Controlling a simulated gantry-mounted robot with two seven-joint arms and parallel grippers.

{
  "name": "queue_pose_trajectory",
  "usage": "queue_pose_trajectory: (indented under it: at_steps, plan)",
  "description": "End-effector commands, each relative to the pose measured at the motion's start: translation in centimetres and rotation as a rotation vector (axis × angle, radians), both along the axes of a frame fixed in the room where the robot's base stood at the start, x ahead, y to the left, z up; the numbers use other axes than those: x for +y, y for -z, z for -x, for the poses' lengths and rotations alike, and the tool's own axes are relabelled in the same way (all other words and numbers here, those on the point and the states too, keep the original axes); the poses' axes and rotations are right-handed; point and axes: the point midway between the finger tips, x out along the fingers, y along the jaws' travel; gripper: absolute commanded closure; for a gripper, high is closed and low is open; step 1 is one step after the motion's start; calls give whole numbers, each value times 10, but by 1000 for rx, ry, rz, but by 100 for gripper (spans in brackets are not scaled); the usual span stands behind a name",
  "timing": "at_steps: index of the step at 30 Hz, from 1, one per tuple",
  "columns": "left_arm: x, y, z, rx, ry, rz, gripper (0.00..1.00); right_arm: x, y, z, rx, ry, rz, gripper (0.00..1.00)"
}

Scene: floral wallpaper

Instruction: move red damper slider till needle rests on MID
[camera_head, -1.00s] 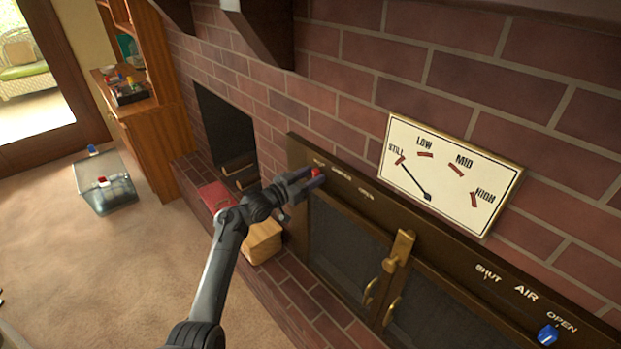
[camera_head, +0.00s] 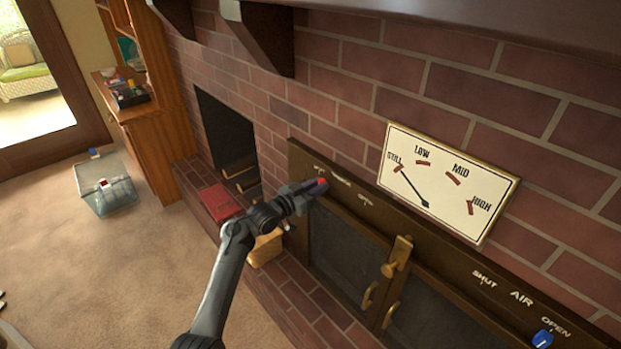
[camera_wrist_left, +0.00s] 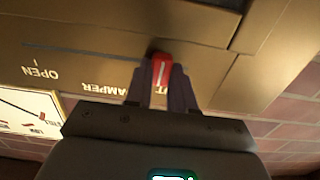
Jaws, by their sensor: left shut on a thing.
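The red damper slider (camera_head: 322,183) is at the left end of its track on the brown fireplace frame. My left gripper (camera_head: 312,189) is shut on it. In the left wrist view the red slider (camera_wrist_left: 161,68) sits between the two fingers, and it partly hides the lettering beside DAMPER. The track runs from it toward OPEN. The white gauge (camera_head: 448,184) on the brick wall reads STILL, LOW, MID, HIGH. Its dark needle (camera_head: 413,188) points at the STILL mark. My right gripper is not in view.
A blue slider (camera_head: 542,338) sits near OPEN on the AIR scale at the right. Brass door handles (camera_head: 396,257) stick out below the damper scale. A red book (camera_head: 219,202) lies on the hearth to the left. A clear bin (camera_head: 108,190) stands on the carpet.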

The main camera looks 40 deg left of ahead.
Motion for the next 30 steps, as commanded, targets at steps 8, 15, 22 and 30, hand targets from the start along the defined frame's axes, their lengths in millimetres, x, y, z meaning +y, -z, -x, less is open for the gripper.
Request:
queue_pose_trajectory:
  at_steps: [8, 15, 22, 30]
  plan:
    - [-49, -3, 9, 3, 5, -1, 100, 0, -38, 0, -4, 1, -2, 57]
    - [-53, 0, 10, 0, 3, 0, 100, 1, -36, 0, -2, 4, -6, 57]
    - [-52, 0, 10, 0, 2, 0, 60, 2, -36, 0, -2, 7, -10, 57]
    - [-52, -1, 10, 0, 2, 0, 51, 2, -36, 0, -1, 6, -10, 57]
